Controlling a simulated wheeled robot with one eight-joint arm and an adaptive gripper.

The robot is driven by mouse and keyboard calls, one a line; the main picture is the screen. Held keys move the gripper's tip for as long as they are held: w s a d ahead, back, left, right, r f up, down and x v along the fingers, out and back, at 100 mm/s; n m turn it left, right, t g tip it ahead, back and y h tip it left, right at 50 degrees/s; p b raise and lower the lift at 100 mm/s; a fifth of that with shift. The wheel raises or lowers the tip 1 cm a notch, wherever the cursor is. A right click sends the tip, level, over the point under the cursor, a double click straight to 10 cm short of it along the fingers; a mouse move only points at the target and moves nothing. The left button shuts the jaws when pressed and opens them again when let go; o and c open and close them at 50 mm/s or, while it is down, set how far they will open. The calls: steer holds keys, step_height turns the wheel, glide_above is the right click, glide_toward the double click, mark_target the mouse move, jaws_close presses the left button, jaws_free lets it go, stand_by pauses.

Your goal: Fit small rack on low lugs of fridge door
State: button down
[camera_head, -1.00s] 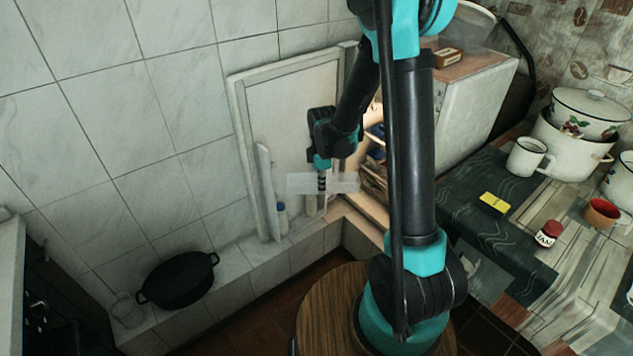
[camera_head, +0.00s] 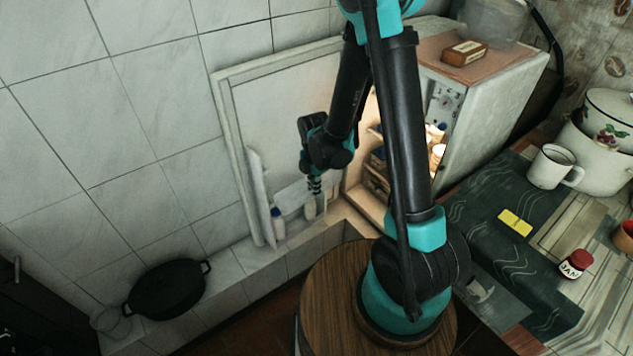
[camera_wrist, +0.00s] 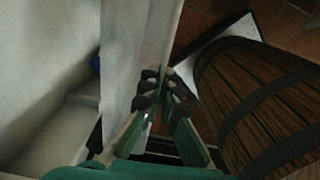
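The small rack (camera_head: 292,197), a pale flat-fronted piece, is at the tip of my gripper (camera_head: 314,187) in the head view, in front of the lower part of the open fridge door (camera_head: 285,115). In the wrist view the rack (camera_wrist: 138,50) is a whitish panel running up from the fingertips. My gripper (camera_wrist: 160,88) appears shut on its edge. The door's inner face (camera_wrist: 40,50) is at the left there. The low lugs cannot be made out, and I cannot tell whether the rack touches the door.
The lit fridge (camera_head: 490,105) opens to the right. A black pan (camera_head: 167,290) sits on the tiled ledge. A round wooden surface (camera_head: 325,305) is below my arm.

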steer(key=shift+w, duration=0.1)
stand_by(0.3)
steer(key=w+a+f, duration=0.3)
steer(key=w+a, duration=0.3)
steer(key=w, duration=0.1)
steer(key=shift+w+f, duration=0.2)
steer(key=shift+w, duration=0.2)
stand_by(1.6)
stand_by(0.3)
steer(key=c, duration=1.6)
jaws_free()
steer(key=shift+c, duration=0.2)
steer(key=shift+r, duration=0.1)
step_height(320, 180, up, 12)
